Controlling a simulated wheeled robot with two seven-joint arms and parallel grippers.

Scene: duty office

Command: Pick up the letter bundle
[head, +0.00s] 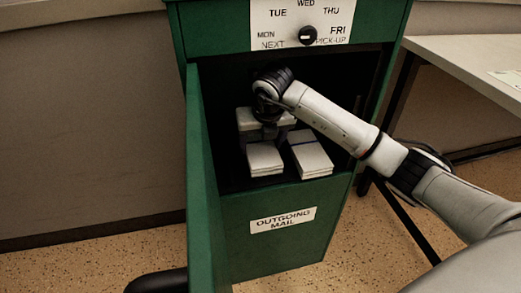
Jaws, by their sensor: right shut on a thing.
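Two white letter bundles lie side by side inside the open green mail cabinet (300,205): a left bundle (264,158) and a right bundle (312,160) with a dark blue band near its back. My right gripper (266,134) reaches into the compartment from the right and is shut on the left bundle, at its back end. The fingertips are mostly hidden in shadow and behind the wrist. I cannot tell whether that bundle is lifted off the shelf. My left gripper does not show.
The cabinet door (203,180) stands open at the left. A dial panel (303,22) is above the opening and an "OUTGOING MAIL" label (283,220) below. A pale table (470,65) with dark legs stands at the right. The right bundle sits close beside the gripper.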

